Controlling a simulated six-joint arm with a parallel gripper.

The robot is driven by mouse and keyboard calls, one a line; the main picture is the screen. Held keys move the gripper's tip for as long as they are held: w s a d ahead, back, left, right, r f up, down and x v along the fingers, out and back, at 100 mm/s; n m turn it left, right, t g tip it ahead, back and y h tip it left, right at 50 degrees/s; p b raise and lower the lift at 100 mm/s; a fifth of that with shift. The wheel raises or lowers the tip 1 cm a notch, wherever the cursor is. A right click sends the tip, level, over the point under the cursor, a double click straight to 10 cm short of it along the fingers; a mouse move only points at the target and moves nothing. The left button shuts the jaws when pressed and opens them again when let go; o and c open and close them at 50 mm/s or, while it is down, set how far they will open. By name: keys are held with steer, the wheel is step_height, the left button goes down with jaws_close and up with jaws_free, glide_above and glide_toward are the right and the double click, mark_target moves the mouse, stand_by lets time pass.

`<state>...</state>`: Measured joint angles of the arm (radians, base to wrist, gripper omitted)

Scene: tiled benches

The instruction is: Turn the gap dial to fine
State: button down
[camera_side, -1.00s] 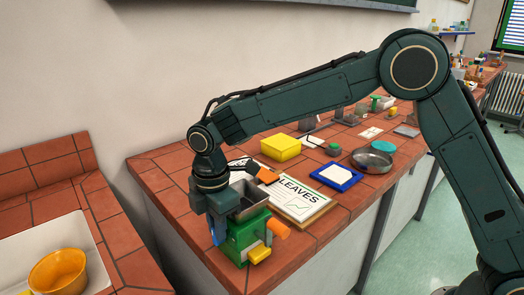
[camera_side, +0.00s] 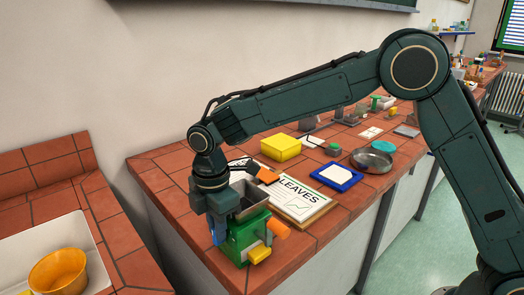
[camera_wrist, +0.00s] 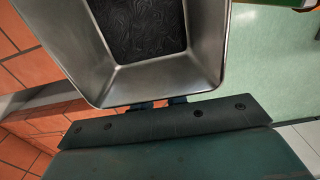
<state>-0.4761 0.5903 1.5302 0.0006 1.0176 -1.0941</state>
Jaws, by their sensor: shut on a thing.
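A small green mill (camera_side: 245,237) stands at the near corner of the tiled bench. It has a grey metal hopper (camera_side: 247,203) on top, an orange part (camera_side: 278,228) at its right and a yellow part (camera_side: 259,254) low in front. A blue part (camera_side: 217,234), which looks like the gap dial, shows at its left. My gripper (camera_side: 215,218) points down at that side and is shut on the blue dial. The dial's markings and most of the fingers are hidden. In the wrist view the hopper (camera_wrist: 206,50), dark inside, covers the fingertips.
A LEAVES board (camera_side: 298,198) lies just behind the mill, with an orange piece (camera_side: 267,176) by it. A yellow box (camera_side: 281,148), a blue-rimmed tray (camera_side: 353,184) and a round metal pan (camera_side: 372,168) stand farther off. An orange bowl (camera_side: 58,272) sits in the basin at left.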

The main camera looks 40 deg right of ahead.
steer(key=shift+s, duration=0.2)
steer(key=c, duration=1.3)
jaws_free()
steer(key=shift+w, duration=0.1)
step_height(320, 180, up, 14)
steer(key=shift+f, duration=0.1)
steer(key=shift+w+r, duration=0.1)
steer(key=shift+r, duration=0.15)
steer(key=shift+c, duration=0.5)
